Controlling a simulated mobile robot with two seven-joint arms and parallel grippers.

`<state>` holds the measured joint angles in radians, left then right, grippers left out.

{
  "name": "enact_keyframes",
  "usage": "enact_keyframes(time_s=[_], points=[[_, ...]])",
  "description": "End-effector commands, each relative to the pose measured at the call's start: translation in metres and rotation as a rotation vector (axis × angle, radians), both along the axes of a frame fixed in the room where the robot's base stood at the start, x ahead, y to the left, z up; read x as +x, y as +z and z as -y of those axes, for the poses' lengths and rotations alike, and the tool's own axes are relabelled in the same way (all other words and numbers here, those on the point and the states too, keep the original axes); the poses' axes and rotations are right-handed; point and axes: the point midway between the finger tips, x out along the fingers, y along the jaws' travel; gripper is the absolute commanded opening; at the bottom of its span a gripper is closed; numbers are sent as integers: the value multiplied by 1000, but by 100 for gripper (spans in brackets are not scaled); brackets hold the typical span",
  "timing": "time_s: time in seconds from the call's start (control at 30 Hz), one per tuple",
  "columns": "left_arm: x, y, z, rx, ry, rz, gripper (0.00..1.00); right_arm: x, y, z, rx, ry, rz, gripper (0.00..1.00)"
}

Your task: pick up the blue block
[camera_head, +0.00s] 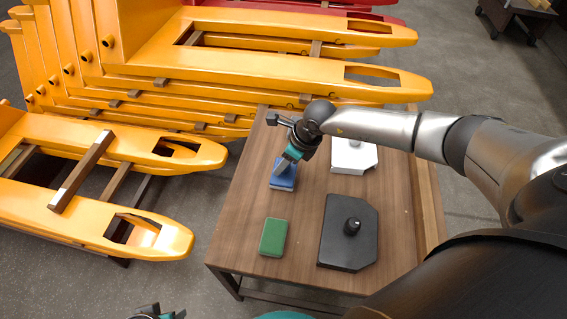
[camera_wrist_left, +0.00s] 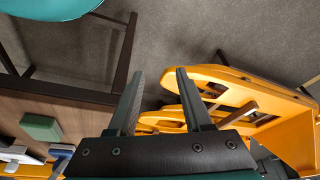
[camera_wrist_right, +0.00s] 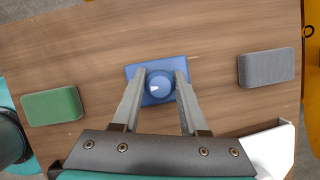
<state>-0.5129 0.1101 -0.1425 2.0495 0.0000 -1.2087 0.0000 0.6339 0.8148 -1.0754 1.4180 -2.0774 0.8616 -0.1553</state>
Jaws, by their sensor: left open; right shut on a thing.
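The blue block (camera_head: 285,181) lies flat on the wooden table, partly hidden by my right gripper (camera_head: 288,163). The right wrist view shows the blue block (camera_wrist_right: 195,72) with a round blue knob (camera_wrist_right: 160,80) on top. The fingers of my right gripper (camera_wrist_right: 160,84) are shut on the knob, one on each side. My left gripper (camera_wrist_left: 155,85) is open and empty, off the table near the yellow forks. Only a bit of it shows at the bottom left of the head view.
A green block (camera_head: 273,236), a black plate with a knob (camera_head: 340,252) and a white plate (camera_head: 349,165) share the table (camera_head: 240,215). A grey block (camera_wrist_right: 267,68) shows in the right wrist view. Yellow forks (camera_head: 150,235) crowd the table's left and back sides.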

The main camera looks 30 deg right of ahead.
Motion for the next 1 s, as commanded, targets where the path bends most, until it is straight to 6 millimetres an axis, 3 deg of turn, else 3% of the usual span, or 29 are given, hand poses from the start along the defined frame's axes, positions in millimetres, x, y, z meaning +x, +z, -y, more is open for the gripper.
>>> enact_keyframes(time_s=[0.27, 0.7, 1.0], points=[[-9, -26, -3, 9, -1, -45, 50, 1, 31, 0, 1, 1, 3, 0], [-42, -86, -16, 30, -5, -108, 50, 1, 110, 0, 1, 1, 4, 0], [-62, -114, -32, 47, -8, -109, 50, 1, 161, 0, 1, 1, 4, 0]])
